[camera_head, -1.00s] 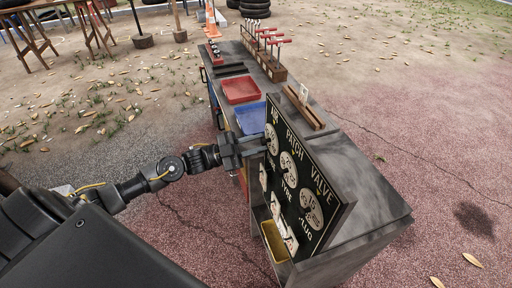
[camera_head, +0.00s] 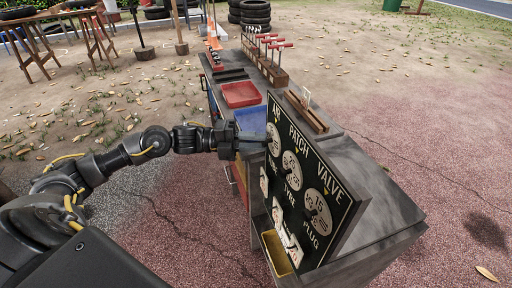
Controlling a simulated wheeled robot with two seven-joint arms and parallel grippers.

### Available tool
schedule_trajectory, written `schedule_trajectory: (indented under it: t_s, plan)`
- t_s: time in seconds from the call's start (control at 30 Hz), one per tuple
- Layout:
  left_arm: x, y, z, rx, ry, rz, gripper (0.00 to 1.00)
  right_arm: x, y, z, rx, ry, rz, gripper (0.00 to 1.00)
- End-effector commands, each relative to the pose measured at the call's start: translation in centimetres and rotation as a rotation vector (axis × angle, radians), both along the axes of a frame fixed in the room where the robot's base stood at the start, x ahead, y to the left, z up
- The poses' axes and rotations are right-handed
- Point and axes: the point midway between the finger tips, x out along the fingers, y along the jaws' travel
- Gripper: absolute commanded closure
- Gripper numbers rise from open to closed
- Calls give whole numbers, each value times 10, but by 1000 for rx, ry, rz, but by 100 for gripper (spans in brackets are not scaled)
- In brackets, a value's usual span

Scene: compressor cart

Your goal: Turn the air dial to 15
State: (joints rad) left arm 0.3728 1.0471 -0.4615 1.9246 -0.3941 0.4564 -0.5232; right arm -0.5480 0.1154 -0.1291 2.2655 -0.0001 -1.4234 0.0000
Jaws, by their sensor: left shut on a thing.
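The air dial (camera_head: 274,140) is the leftmost pale round dial on the black board (camera_head: 319,222), under the word AIR. My left gripper (camera_head: 262,137) reaches in from the left and is shut on the dial's knob, hiding part of its face. The dial's setting is too small and too covered to read. The patch dial (camera_head: 291,169) and the valve dial (camera_head: 318,208) sit farther right on the same board, clear of the gripper. My right gripper is not in view.
The board stands on a grey cart (camera_head: 378,208). A blue tray (camera_head: 251,120), a red tray (camera_head: 240,95) and a rack of red-handled tools (camera_head: 268,64) lie behind it. A yellow bin (camera_head: 276,252) hangs below the board. Open ground lies left of the cart.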

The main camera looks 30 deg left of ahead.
Motion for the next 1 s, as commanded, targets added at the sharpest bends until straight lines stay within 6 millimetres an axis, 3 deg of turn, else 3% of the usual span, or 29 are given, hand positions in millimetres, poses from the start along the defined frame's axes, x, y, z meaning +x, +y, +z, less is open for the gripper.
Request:
schedule_trajectory:
  t_s: [0.4,1.0]
  plan:
    - [-1,-1,0,165,-144,-2,100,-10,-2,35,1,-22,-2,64]
    - [-1,-1,0,198,-170,-3,100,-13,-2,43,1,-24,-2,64]
